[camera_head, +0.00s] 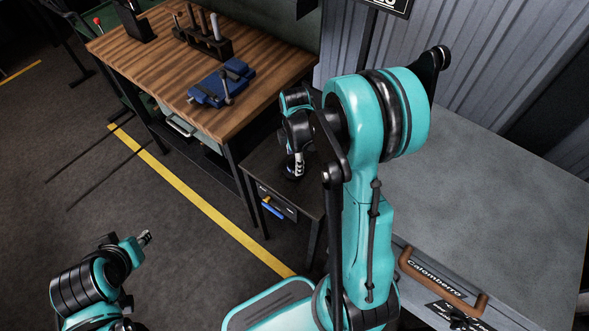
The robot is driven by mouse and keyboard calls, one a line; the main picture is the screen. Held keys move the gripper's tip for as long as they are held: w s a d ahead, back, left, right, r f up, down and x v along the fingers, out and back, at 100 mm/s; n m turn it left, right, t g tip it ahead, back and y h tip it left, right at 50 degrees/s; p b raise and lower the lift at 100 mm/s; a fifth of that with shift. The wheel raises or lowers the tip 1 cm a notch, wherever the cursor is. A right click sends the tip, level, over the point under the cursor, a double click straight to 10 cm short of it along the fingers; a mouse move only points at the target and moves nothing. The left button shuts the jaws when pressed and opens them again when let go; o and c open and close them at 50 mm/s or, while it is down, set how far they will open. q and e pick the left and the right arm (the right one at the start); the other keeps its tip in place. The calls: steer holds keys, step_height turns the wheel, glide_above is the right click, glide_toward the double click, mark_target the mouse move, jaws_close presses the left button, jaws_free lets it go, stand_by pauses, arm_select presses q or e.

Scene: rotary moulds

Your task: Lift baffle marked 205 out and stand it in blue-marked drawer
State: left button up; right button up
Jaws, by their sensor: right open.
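My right gripper (296,168) points down over a small dark side table beside the wooden bench. It is open, and much of it is hidden behind my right arm. A dark round shape shows at its tips; I cannot tell what it is. A drawer (277,201) with a blue mark or handle (272,209) is in the front of this side table; it looks shut. My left gripper (146,238) is at the lower left over the floor, small and apart from everything; its jaws are too small to read. I cannot make out a baffle marked 205.
The wooden bench (165,75) holds a blue vise (222,84) and a dark rack of tools (203,42). A large grey table (480,195) fills the right, with a brown handle (440,285) at its front. A yellow line (200,203) crosses open floor.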

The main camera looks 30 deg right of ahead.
step_height(320, 180, down, 3)
steer(key=shift+b, duration=0.4)
steer(key=shift+r, duration=0.1)
steer(key=shift+c, duration=0.6)
jaws_close()
steer(key=shift+r+p, duration=0.3)
steer(key=shift+r, duration=0.15)
step_height(320, 180, up, 3)
steer(key=shift+r+p, duration=0.2)
steer(key=shift+p, duration=0.6)
steer(key=s+d+r+p, duration=0.3)
steer(key=s+d+r, duration=0.3)
steer(key=s, duration=0.3)
steer(key=shift+d+r, duration=0.4)
steer(key=shift+d, duration=0.2)
steer(key=shift+s, duration=0.1)
